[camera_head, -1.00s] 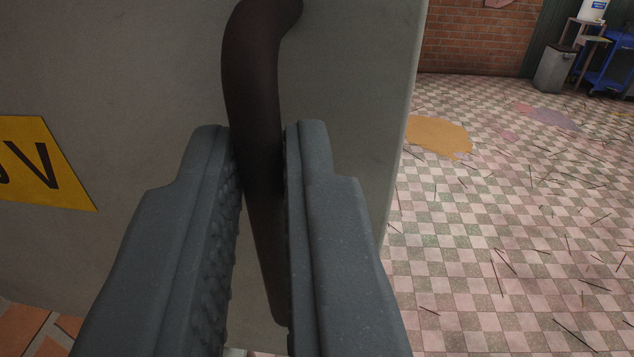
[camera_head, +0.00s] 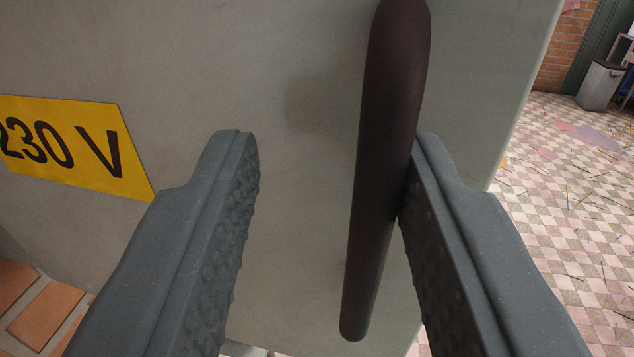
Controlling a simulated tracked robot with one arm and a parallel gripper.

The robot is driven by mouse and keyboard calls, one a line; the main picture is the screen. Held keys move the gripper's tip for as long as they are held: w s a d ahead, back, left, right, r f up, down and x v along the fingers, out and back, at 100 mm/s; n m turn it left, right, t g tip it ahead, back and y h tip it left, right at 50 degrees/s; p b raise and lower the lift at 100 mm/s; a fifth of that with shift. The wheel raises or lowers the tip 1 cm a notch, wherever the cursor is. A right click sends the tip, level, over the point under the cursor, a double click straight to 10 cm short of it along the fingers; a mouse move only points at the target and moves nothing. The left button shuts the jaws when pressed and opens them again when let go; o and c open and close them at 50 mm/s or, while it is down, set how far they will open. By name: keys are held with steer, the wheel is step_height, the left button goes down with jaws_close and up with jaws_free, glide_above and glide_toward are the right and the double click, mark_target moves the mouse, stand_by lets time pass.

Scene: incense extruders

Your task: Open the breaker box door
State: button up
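The grey breaker box door (camera_head: 270,60) fills the left and middle of the view, with a yellow "230 V" label (camera_head: 95,155) on it. A dark brown handle (camera_head: 385,140) stands near the door's right edge, its lower end free. My gripper (camera_head: 335,165) is open around the handle. The handle lies close to the right finger and looks to touch its inner side. A wide gap separates it from the left finger. The door's hinge side is not in view.
A pink and grey checkered floor (camera_head: 570,220) with dark sticks on it extends at the right, past the door edge. A grey bin (camera_head: 600,85) stands far back by a brick wall (camera_head: 555,50). Orange bricks (camera_head: 40,320) show at lower left.

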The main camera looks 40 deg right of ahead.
stand_by(0.3)
steer(key=p+v, duration=0.2)
steer(key=v, duration=1.1)
steer(key=shift+s+a, duration=0.25)
steer(key=shift+s, duration=0.05)
steer(key=shift+f, duration=0.1)
